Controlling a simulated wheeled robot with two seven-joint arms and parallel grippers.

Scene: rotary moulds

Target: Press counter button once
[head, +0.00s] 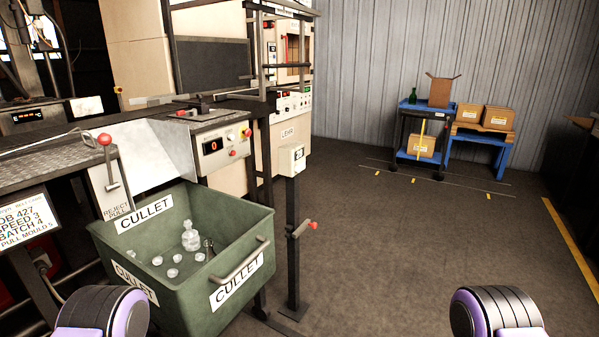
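A grey control panel (221,147) at the end of the conveyor bench has a dark display (213,146) showing a red 0. A pale round button (230,135) and a red button on a yellow base (246,132) sit to its right, with another small red button below. A white box (291,160) with a small dark window stands on a post to the right. I cannot read which button carries a counter label. Only purple and black parts of my two arms show at the bottom edge; neither gripper is in view.
A green cullet bin (185,285) holding clear glass pieces stands below the panel. A red-knobbed reject lever (105,150) is at left. Floor (400,250) to the right is clear, before a blue cart (412,157).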

